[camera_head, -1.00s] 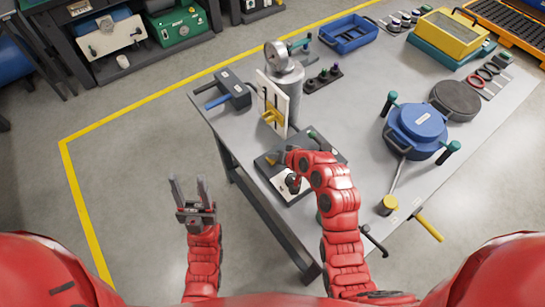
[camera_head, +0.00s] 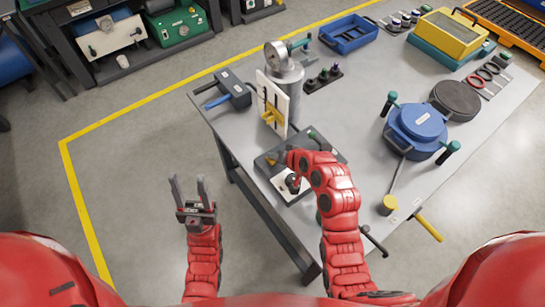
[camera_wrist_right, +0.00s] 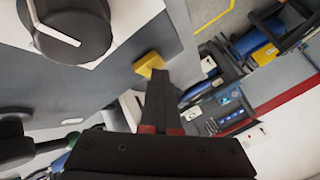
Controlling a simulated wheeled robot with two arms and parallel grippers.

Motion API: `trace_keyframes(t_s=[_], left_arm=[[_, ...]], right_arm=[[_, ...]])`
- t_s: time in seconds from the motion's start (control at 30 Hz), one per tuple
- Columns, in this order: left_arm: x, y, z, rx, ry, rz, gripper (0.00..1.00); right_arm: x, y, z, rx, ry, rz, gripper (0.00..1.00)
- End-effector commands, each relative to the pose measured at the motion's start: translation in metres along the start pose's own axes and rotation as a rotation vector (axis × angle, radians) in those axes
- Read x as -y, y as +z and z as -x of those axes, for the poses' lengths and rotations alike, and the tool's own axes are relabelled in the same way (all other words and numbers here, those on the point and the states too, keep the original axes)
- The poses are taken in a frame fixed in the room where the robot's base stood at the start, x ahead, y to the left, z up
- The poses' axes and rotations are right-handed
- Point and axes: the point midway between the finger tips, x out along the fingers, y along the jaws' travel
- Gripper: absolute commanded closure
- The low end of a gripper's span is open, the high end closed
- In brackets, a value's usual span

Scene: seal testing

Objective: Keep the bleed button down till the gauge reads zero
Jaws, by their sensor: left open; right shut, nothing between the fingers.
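A dark grey box (camera_head: 325,150) sits at the table's near left corner. It carries a black knob (camera_head: 292,184) on a white plate and a small yellow button (camera_head: 272,161). My right gripper (camera_wrist_right: 158,80) is shut and empty, its fingertips at the yellow button (camera_wrist_right: 148,65) in the right wrist view. I cannot tell whether the button is pressed down. In the head view my red right arm hides most of this gripper. A round gauge (camera_head: 276,53) tops a grey cylinder (camera_head: 285,80); its reading is too small to make out. My left gripper (camera_head: 190,188) is open and empty, left of the table.
A white panel (camera_head: 265,95) with a yellow lever stands before the cylinder. A blue-handled black tool (camera_head: 233,90) lies left of it. A blue round vessel (camera_head: 418,130) and a yellow-tipped tool (camera_head: 390,204) are to the right.

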Motion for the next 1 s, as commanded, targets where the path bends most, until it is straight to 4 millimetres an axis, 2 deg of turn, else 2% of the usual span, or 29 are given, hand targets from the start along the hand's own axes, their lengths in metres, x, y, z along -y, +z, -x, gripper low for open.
trace_keyframes(t_s=[0.3, 0.7, 1.0], left_arm=[[0.0, -0.001, -0.007, 0.0, 0.0, 0.0, 0.5], [0.0, -0.001, -0.008, 0.0, 0.0, 0.0, 0.5], [0.001, -0.003, -0.02, 0.0, 0.0, 0.0, 0.5]], right_arm=[[0.008, -0.009, 0.011, -0.002, -0.001, -0.001, 1.0], [0.01, -0.01, 0.013, -0.001, -0.001, -0.001, 1.0], [0.023, -0.024, 0.032, 0.0, 0.001, 0.0, 1.0]])
